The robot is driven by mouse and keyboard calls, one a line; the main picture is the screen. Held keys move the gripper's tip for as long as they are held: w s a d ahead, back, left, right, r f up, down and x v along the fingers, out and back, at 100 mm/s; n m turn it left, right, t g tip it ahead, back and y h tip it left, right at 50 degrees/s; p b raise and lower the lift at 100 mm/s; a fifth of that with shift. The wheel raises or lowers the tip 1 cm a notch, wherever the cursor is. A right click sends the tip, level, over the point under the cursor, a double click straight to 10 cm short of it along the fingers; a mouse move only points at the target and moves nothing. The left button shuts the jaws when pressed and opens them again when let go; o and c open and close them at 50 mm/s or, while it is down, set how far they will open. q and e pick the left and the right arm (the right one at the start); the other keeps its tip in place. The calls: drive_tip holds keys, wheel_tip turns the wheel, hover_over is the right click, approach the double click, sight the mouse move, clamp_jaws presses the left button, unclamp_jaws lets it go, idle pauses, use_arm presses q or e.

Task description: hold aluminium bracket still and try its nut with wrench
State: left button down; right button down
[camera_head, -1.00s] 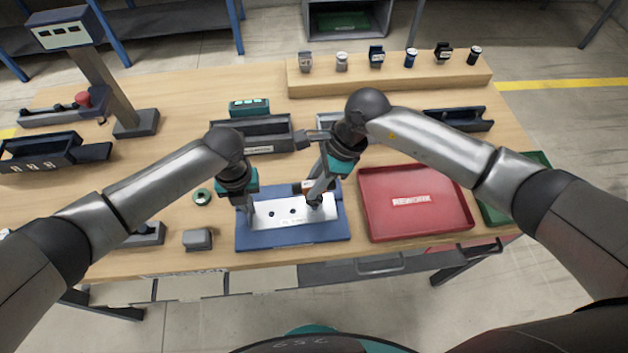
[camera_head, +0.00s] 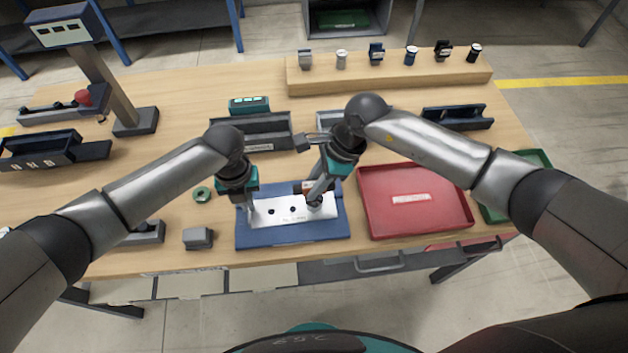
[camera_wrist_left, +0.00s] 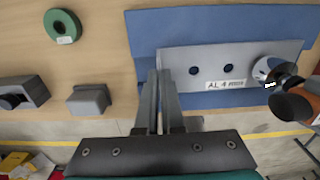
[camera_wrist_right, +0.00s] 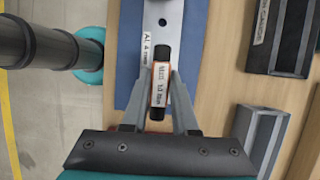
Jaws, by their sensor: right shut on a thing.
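The aluminium bracket (camera_head: 280,207) is a silver plate with dark holes and a label reading AL 4 mm, lying flat on a blue fixture (camera_head: 290,238). It also shows in the left wrist view (camera_wrist_left: 210,58). My left gripper (camera_head: 246,208) is at the bracket's left end. Its fingers (camera_wrist_left: 159,75) are close together at that edge; whether they pinch it is unclear. My right gripper (camera_head: 316,199) is shut on the wrench (camera_wrist_right: 160,85), a black tool with an orange-edged white label, over the bracket's right end. The nut is hidden beneath the tool.
A red REWORK tray (camera_head: 415,215) stands right of the fixture. A green ring (camera_head: 202,194) and a grey block (camera_head: 197,238) lie to the left. Grey bins (camera_head: 262,135) stand behind. The table's front edge is close to the fixture.

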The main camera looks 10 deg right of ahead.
drive_tip(key=shift+f, duration=0.3)
idle(0.5)
drive_tip(key=shift+m+t, duration=0.5)
drive_tip(key=shift+m, duration=0.7)
drive_tip(key=shift+m, duration=0.6)
drive_tip(key=shift+m+t, duration=0.4)
drive_tip(key=shift+m, duration=0.1)
drive_tip(key=shift+m+t+h, duration=0.3)
drive_tip(key=shift+m+t, duration=0.1)
drive_tip(key=shift+m, duration=0.8)
